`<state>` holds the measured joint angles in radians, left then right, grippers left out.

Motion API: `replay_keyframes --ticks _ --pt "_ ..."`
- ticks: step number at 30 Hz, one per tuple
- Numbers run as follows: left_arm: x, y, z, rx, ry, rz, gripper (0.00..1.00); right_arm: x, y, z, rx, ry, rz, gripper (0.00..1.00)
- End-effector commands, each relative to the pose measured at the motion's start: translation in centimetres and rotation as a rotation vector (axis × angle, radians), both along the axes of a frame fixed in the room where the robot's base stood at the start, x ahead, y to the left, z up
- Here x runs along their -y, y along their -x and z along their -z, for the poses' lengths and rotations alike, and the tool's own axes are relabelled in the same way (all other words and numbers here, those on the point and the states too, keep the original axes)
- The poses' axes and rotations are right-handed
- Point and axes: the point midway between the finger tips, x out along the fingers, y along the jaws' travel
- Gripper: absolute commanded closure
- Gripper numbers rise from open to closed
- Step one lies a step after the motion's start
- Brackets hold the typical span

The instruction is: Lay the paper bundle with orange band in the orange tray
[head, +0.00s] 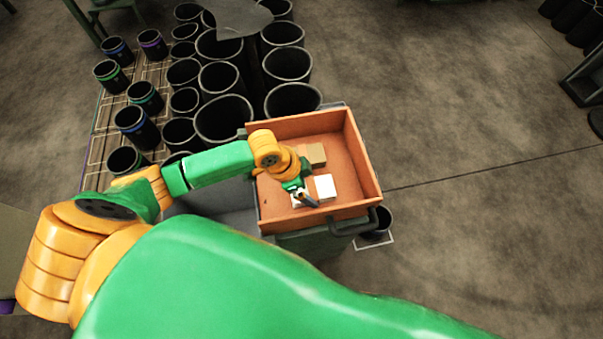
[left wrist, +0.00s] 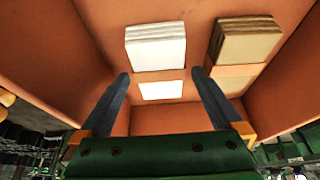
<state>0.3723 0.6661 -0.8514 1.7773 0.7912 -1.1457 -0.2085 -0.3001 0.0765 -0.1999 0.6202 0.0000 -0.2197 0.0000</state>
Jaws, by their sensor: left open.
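The orange tray (head: 366,178) holds two paper bundles lying flat apart from each other. The white paper bundle (head: 326,187) lies near the front side, and the brown paper bundle (head: 316,154) behind it. In the left wrist view, an orange strip like a band crosses both the white bundle (left wrist: 155,52) and the brown bundle (left wrist: 246,45). My left gripper (head: 307,198) is inside the tray at the white bundle and partly hides it. Its open fingers (left wrist: 158,73) show on either side of the white bundle; I cannot tell whether they touch it. My right gripper is out of view.
The tray rests on a dark cart with a handle (head: 355,226). A grey compartment (head: 215,200) adjoins its left side. Several black rubber sleeves (head: 223,118) stand behind and to the left, some on a slatted pallet (head: 97,150). The floor at right is mostly clear.

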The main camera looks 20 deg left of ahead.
Motion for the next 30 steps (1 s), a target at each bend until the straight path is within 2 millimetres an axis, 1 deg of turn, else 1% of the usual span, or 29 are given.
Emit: replay_keyframes --ticks 1,6,9,12,16,30 --pt "-0.4 0.2 -1.3 0.002 -0.001 0.001 0.00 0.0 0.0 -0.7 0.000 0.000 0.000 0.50" --pt "-1.9 1.2 -5.6 0.003 -0.003 0.002 0.00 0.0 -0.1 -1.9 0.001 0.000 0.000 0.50" --pt "-2.6 1.7 -7.8 0.002 -0.004 0.003 0.00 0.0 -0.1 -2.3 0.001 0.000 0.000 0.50" --pt "-3.1 2.0 -9.1 0.001 -0.001 0.001 0.00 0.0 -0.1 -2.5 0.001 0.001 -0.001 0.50" --pt "-3.3 2.3 -9.8 -0.001 -0.001 0.002 0.00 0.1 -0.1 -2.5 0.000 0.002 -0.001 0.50" --pt "-3.3 2.3 -9.8 0.000 0.000 0.001 0.00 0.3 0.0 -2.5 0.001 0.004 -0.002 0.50"
